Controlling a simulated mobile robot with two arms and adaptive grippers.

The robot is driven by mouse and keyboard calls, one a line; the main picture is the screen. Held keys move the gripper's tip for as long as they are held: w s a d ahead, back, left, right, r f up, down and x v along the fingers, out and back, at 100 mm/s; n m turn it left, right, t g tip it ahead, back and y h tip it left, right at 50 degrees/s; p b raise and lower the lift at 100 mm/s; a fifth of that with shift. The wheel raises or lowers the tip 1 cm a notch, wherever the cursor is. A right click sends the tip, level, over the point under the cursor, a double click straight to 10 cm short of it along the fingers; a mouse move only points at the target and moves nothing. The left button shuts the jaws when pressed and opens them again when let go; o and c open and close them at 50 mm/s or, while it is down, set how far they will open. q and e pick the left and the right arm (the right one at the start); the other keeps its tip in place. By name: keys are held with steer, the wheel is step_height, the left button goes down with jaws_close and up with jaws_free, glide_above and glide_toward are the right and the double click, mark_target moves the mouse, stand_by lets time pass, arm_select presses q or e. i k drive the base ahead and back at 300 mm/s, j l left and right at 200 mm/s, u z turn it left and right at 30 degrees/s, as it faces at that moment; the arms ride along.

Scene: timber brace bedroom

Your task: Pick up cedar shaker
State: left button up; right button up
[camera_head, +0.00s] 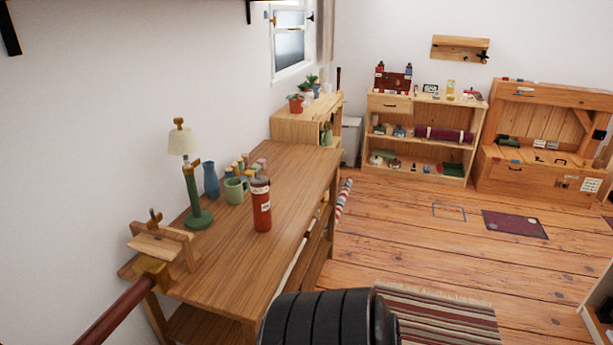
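A red cylindrical bottle (261,205) with a pale label and a dark cap stands upright near the right edge of the wooden desk (235,265). I cannot tell for certain whether it is the cedar shaker; nothing else in view is clearly one. A green mug (235,190) stands behind it to the left. Several small colored containers (247,167) are grouped behind the bottle, partly hidden by it and the mug. Neither of my grippers is in view. A black ribbed rounded part shows at the bottom, in front of the desk's near right corner.
A green lamp (192,190), a blue vase (211,180) and a small wooden stand (160,244) are on the desk's left side. A red-brown pole (115,312) reaches the near corner. A striped rug (440,315) lies right. Shelves (420,133) line the back; the floor between is mostly open.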

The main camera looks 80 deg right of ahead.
mark_target(259, 194)
steer(key=z, duration=0.9)
steer(key=k+j+z, duration=0.1)
steer(key=z, duration=1.25)
